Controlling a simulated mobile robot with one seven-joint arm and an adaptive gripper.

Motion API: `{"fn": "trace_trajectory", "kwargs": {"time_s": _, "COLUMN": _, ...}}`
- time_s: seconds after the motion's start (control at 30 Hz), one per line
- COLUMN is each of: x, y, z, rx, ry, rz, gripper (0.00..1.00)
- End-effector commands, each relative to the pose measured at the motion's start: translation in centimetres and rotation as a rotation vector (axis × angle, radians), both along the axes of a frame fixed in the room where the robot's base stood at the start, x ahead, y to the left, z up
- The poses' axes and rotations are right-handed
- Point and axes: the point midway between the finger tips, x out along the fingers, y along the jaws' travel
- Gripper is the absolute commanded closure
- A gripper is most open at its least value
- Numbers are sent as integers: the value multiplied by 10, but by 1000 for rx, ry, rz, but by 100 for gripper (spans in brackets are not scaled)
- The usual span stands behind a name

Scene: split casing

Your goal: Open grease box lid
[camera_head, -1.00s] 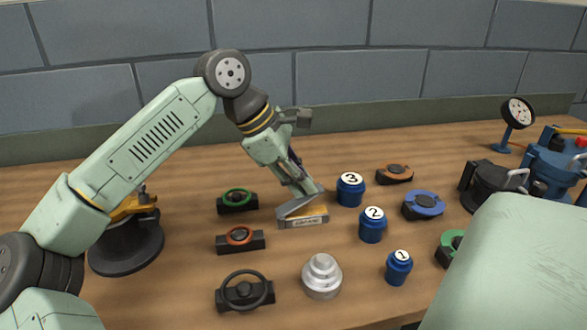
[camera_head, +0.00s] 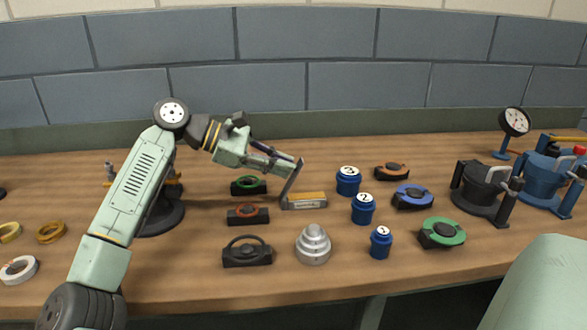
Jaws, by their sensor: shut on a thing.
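The grease box (camera_head: 305,202) is a small low box with an orange-yellow top surface inside and a grey front with a small label. It sits on the wooden bench near the middle. Its grey lid (camera_head: 291,181) stands raised and tilted steeply at the box's left end. My gripper (camera_head: 294,164) comes in from the left and is shut on the upper edge of the lid. The exact finger contact is too small to see clearly.
Black holders with green, red and black rings (camera_head: 247,215) stand left of the box. A stepped silver piece (camera_head: 313,245) is in front. Ring parts (camera_head: 413,197) and dark pots (camera_head: 487,188) are farther right.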

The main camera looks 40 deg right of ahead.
Motion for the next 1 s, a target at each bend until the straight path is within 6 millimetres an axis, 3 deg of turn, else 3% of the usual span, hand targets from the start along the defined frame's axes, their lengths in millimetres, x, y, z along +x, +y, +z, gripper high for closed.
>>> {"fn": "trace_trajectory", "kwargs": {"time_s": 0.7, "x": 12, "y": 3, "z": -3, "rx": -51, "ry": 44, "rz": -9, "gripper": 100}}
{"fn": "trace_trajectory", "kwargs": {"time_s": 0.73, "x": 12, "y": 3, "z": -3, "rx": -51, "ry": 44, "rz": -9, "gripper": 84}}
{"fn": "trace_trajectory", "kwargs": {"time_s": 1.0, "x": 13, "y": 3, "z": -2, "rx": -54, "ry": 44, "rz": -5, "gripper": 66}}
